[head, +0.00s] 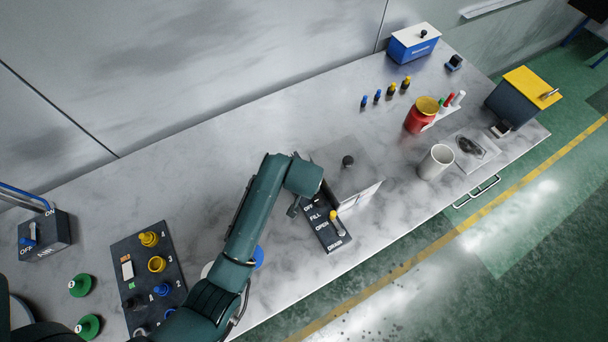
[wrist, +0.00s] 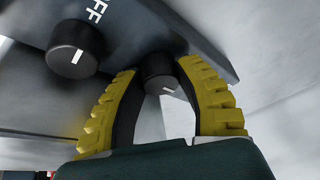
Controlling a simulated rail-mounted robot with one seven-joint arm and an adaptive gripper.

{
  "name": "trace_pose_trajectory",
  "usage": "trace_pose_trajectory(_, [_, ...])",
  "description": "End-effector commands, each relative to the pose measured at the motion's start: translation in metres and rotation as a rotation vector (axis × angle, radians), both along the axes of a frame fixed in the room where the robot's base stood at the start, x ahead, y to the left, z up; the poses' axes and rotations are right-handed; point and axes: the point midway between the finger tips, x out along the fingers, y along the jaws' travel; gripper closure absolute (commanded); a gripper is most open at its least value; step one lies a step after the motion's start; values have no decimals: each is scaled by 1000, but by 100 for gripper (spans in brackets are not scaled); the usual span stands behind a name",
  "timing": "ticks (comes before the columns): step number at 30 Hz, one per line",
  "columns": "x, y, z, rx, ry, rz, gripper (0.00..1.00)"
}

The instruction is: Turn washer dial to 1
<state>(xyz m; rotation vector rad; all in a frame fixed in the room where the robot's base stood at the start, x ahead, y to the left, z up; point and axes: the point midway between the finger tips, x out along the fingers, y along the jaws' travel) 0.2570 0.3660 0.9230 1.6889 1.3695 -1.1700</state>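In the wrist view my gripper (wrist: 160,72) has its two yellow-ridged fingers on either side of a black round dial (wrist: 160,76) with a white mark. Both fingertips lie close against the dial's sides. A second black dial (wrist: 75,48) with a white mark sits left of it on the same dark panel (wrist: 125,28), near cut-off white lettering that ends in "FF". No number is readable there. My fingertips and the gripped dial are hidden there.
A white cup (head: 436,162) and red can (head: 421,114) are to the right. A numbered knob panel (head: 148,277) is at left.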

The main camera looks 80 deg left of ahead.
Motion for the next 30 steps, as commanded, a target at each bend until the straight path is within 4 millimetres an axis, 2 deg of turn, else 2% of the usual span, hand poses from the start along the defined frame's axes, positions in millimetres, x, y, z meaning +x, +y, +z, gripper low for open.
trace_pose_trajectory(1, [0, 0, 0, 0, 0, 0, 85])
trace_pose_trajectory(3, [0, 0, 0, 0, 0, 0, 98])
trace_pose_trajectory(4, [0, 0, 0, 0, 1, 0, 100])
trace_pose_trajectory(19, [-1, 0, 1, -1, 2, -52, 100])
trace_pose_trajectory(30, [-2, 0, 3, -3, 2, -312, 100])
